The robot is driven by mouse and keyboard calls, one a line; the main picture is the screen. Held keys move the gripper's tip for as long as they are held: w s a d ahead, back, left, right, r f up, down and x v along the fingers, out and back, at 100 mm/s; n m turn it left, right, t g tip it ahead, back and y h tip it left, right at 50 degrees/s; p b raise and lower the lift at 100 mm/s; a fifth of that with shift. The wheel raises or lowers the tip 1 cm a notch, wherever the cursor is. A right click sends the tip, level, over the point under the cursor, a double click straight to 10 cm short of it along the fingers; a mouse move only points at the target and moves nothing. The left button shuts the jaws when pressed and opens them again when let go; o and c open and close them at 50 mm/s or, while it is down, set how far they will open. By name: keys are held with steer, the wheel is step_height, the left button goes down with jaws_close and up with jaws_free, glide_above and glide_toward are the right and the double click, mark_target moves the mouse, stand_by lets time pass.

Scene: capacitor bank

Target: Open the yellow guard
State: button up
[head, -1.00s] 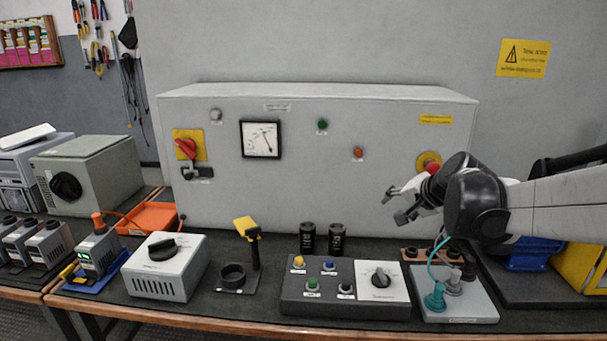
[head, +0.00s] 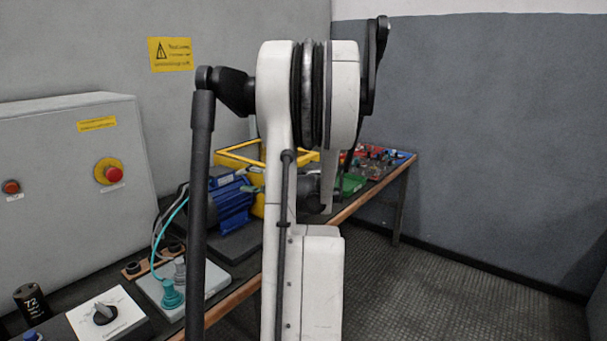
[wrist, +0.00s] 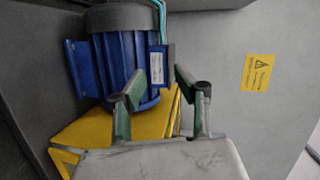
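The yellow guard (head: 236,159) shows behind and beside the blue motor (head: 230,204) on the bench, partly hidden by my arm in the head view. In the wrist view, yellow panels (wrist: 112,123) lie next to the motor (wrist: 118,60), between it and my gripper's body. My gripper (wrist: 158,84) has its two green-and-grey fingers spread with a gap between them. Nothing is held. The fingertips overlap the motor and yellow panel in the picture; I cannot tell whether they touch.
The grey cabinet with a red emergency button (head: 114,174) stands at left. A grey plate with a teal plug and cable (head: 171,293) lies in front of it. A red board (head: 385,153) and a green item (head: 352,184) are farther along the bench. The floor at right is clear.

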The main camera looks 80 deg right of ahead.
steer(key=s+d+f+m+t+h+b, duration=0.15)
steer(key=s+d, duration=0.25)
steer(key=s, duration=0.5)
steer(key=s+d+f+m+h, duration=0.15)
steer(key=s+d, duration=0.25)
steer(key=s, duration=0.6)
steer(key=s+d+f+m+t+h+b, duration=0.1)
steer(key=s+d+f+h, duration=0.15)
steer(key=s+d, duration=0.45)
steer(key=b+x, duration=0.1)
steer(key=x, duration=0.2)
steer(key=r+x, duration=0.1)
steer(key=x, duration=0.3)
steer(key=a+b+x, duration=0.1)
steer(key=x, duration=0.3)
steer(key=shift+w+r+b, duration=0.2)
steer(key=shift+r+b, duration=0.1)
steer(key=shift+r, duration=0.05)
steer(key=shift+c, duration=0.4)
jaws_close()
